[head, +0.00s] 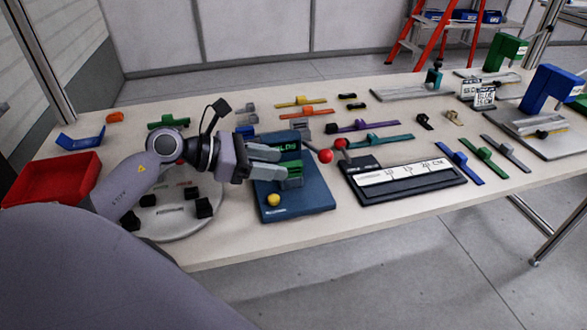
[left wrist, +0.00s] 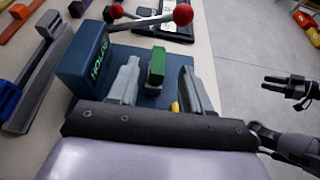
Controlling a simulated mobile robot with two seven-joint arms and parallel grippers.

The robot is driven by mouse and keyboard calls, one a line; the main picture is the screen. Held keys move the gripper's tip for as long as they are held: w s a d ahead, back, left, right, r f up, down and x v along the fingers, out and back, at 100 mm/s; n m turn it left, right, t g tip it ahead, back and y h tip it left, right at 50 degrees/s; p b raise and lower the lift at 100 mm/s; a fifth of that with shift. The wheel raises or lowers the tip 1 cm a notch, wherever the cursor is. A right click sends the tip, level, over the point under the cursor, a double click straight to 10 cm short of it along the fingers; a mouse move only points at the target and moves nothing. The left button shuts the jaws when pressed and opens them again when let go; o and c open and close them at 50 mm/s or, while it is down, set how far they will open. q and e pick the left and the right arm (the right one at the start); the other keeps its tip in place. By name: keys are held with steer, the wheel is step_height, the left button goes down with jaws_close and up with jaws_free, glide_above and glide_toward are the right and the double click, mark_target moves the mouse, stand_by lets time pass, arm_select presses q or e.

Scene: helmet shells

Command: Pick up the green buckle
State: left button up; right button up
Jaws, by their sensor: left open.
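The green buckle (head: 294,171) is a small green block at the blue press-like fixture (head: 300,200). In the left wrist view the green buckle (left wrist: 156,66) stands upright between the two grey fingers. My left gripper (head: 281,162) is open, with its fingers reaching over the fixture. In the left wrist view the left gripper (left wrist: 160,72) has a gap on each side of the buckle, wider on the right. Its fingers partly hide the buckle in the head view. My right gripper (left wrist: 281,86) shows small at the right of the left wrist view, away from the table.
A lever with a red ball (head: 326,156) sticks out beside the fixture. A black ruler board (head: 405,190) lies to the right. A round grey tray (head: 180,222) with dark blocks and a red bin (head: 52,180) are to the left. Several coloured straps lie behind.

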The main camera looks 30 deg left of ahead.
mark_target(288, 164)
arm_select(q)
steer(key=p+x, duration=0.1)
steer(key=x, duration=0.5)
steer(key=shift+w, duration=0.3)
jaws_close()
